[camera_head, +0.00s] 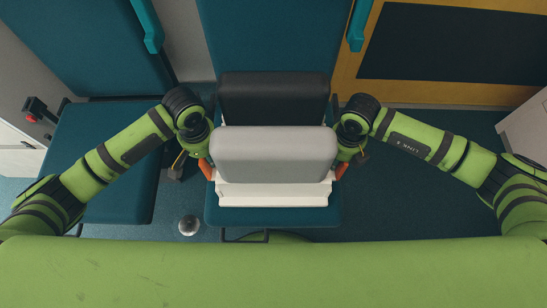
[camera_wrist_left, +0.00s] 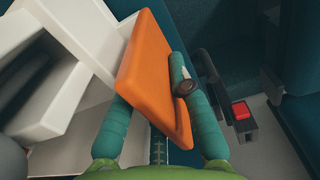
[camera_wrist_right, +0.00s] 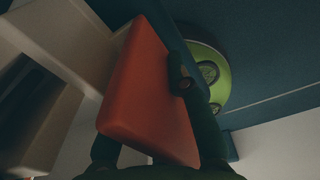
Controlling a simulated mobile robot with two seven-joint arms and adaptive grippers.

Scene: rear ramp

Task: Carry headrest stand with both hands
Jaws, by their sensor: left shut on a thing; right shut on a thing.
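The headrest stand (camera_head: 270,194) has a white base with an orange handle on each side. It carries a light grey headrest (camera_head: 273,155) in front and a black headrest (camera_head: 273,98) behind. The stand is at the middle, above a teal seat; I cannot tell whether it touches the seat. My left gripper (camera_head: 202,164) is shut on the left orange handle (camera_wrist_left: 152,62), with a finger on either side of it. My right gripper (camera_head: 346,165) is shut on the right orange handle (camera_wrist_right: 148,92). The stand looks level.
The teal seat (camera_head: 268,216) is under the stand, with another teal seat (camera_head: 118,150) to its left. A silver round object (camera_head: 188,225) is on the floor between them. A red button (camera_head: 31,118) is at the left wall. Dark floor (camera_head: 400,210) is clear on the right.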

